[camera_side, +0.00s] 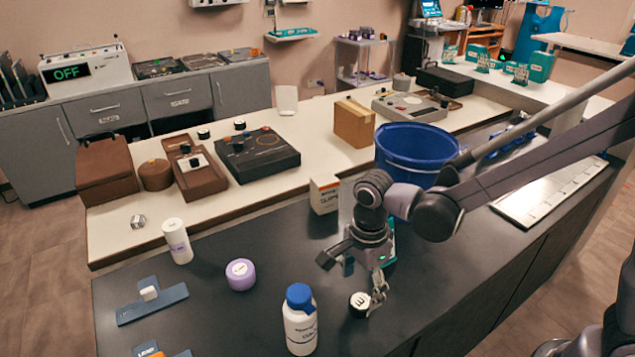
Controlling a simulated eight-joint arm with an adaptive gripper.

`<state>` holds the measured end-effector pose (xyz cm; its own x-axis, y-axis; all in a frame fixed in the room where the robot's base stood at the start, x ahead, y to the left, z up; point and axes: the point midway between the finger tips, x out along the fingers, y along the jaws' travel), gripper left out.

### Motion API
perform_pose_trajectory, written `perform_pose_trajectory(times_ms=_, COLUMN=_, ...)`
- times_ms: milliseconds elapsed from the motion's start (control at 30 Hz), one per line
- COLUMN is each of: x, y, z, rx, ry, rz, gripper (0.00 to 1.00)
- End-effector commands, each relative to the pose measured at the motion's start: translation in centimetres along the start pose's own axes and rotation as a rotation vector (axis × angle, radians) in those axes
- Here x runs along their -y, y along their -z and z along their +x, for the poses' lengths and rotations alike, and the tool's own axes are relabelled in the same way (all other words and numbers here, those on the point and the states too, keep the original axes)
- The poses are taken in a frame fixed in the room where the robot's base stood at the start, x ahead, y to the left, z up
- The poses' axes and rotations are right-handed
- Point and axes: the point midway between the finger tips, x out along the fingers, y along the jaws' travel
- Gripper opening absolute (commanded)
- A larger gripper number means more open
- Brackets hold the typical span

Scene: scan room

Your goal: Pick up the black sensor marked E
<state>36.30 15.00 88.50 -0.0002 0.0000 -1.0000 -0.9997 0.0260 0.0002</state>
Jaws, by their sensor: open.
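The black sensor marked E (359,304) is a small black puck with a white top bearing a dark letter. It sits on the dark counter (240,322) near the middle bottom of the side view. My gripper (376,300) points down just right of the sensor, its silver fingers close beside it and partly overlapping its right edge. The fingers are open, with nothing visibly held. I cannot tell whether a finger touches the sensor.
A white bottle with a blue cap (300,326) stands left of the sensor. A blue bucket (410,150) and a small white box (324,196) stand behind my gripper. The counter right of the sensor is clear.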

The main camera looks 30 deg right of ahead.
Motion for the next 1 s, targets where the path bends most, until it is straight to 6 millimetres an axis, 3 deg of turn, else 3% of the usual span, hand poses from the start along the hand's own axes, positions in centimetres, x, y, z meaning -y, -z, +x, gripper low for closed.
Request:
perform_pose_trajectory(times_ms=500, x=-0.5, y=0.2, z=4.8, rx=0.000, ry=0.001, rz=0.000, gripper=0.73)
perform_pose_trajectory(times_ms=800, x=-0.5, y=0.2, z=5.2, rx=0.000, ry=0.001, rz=-0.001, gripper=0.73)
perform_pose_trajectory(times_ms=867, x=-0.5, y=0.2, z=5.2, rx=0.000, ry=0.001, rz=-0.001, gripper=0.61)
perform_pose_trajectory(times_ms=1000, x=-0.5, y=0.2, z=5.2, rx=0.000, ry=0.001, rz=-0.001, gripper=0.21)
